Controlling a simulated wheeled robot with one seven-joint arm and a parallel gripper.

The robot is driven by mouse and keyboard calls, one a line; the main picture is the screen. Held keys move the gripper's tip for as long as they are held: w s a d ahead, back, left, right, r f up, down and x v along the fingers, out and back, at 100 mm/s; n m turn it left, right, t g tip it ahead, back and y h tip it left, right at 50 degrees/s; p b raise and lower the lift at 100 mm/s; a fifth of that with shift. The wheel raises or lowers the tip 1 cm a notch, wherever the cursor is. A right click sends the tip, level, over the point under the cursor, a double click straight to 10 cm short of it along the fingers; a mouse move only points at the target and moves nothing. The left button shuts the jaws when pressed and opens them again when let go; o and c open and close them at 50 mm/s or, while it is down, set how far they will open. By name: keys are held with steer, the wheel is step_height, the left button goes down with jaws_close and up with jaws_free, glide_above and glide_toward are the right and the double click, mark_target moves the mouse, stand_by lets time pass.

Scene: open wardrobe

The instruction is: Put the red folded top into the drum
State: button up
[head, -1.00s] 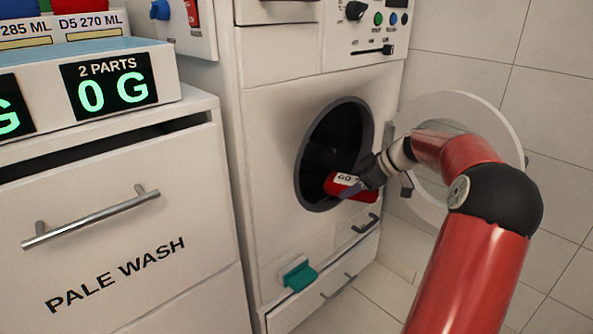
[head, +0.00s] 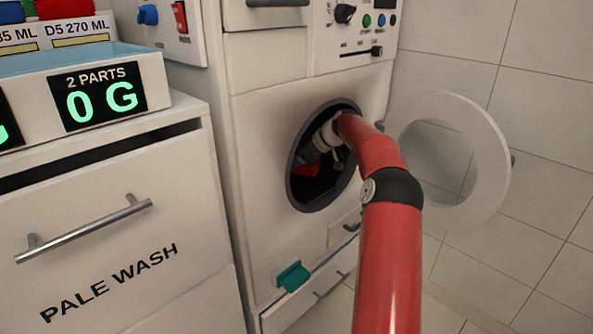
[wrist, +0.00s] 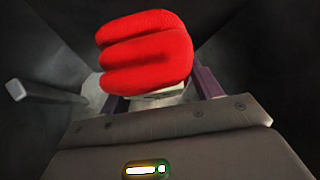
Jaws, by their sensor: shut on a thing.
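The red folded top (wrist: 147,50) shows large in the wrist view as a thick, rounded bundle of folds, held beyond the purple fingers of my gripper (wrist: 160,90). The gripper is shut on it, with a pale patch between the fingers. In the head view a small part of the red top (head: 308,169) shows inside the drum (head: 302,194) of the white machine, within the dark round opening. My wrist reaches through that opening and hides most of the gripper. The dark drum walls surround the top in the wrist view. I cannot tell whether it touches them.
The round door (head: 488,150) stands open to the right of my arm. A teal tab (head: 293,276) sticks out low on the machine. The pale wash drawer cabinet (head: 110,215) stands at the left, with a scale display (head: 104,97) reading 0 G.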

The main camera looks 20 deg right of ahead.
mark_target(296, 170)
step_height(296, 170, down, 4)
steer(key=shift+r+b, duration=0.15)
steer(key=shift+b, duration=0.35)
steer(key=o, duration=1)
steer(key=shift+r, duration=0.1)
steer(key=p+v, duration=0.1)
steer(key=v, duration=1.1)
steer(key=shift+s, duration=0.1)
